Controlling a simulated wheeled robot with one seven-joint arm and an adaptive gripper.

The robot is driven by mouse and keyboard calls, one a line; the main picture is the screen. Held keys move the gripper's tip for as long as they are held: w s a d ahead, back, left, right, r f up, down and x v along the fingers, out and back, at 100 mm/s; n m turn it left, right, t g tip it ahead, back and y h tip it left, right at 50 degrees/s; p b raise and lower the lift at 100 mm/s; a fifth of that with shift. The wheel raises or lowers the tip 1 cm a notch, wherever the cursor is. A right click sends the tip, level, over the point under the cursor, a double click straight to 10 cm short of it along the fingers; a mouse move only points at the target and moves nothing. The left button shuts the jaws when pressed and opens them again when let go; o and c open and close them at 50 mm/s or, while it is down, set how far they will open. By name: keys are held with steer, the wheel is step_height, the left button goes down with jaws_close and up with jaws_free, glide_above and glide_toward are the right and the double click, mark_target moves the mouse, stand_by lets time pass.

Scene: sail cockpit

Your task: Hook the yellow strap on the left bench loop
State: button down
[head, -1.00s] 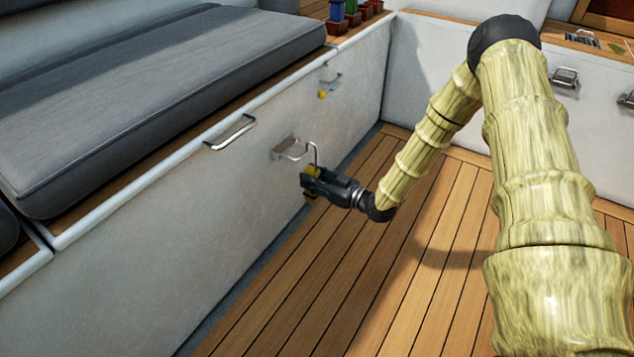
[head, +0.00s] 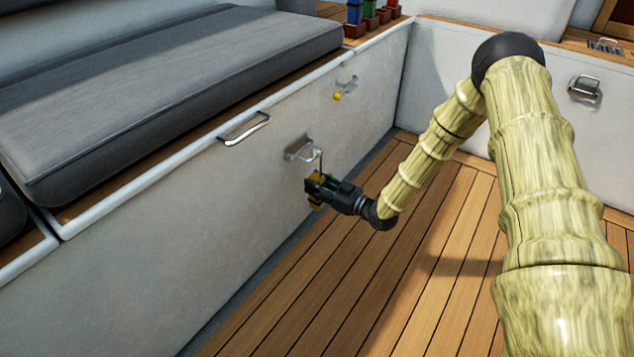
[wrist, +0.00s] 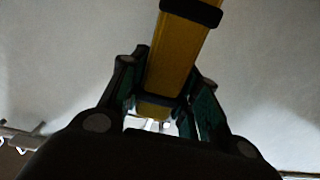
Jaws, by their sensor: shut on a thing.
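The yellow strap (wrist: 178,55) runs between the fingers of my gripper (wrist: 160,105) in the wrist view, with a dark band across it near the top. In the head view my gripper (head: 318,190) is shut on the strap, and bits of yellow (head: 315,203) show around the jaws. A thin metal hook (head: 321,162) stands up above the jaws. It is close to the metal loop (head: 300,150) on the left bench's front wall, overlapping its right end in the picture. I cannot tell whether the hook touches the loop or passes through it.
Farther along the bench front is another metal fitting (head: 346,84) with a yellow piece (head: 337,96) under it. A handle (head: 245,130) sits below the grey cushion (head: 170,90). The wooden floor (head: 330,285) is clear.

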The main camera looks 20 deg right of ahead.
steer(key=shift+f, duration=0.2)
steer(key=c, duration=1)
jaws_free()
steer(key=shift+o, duration=0.2)
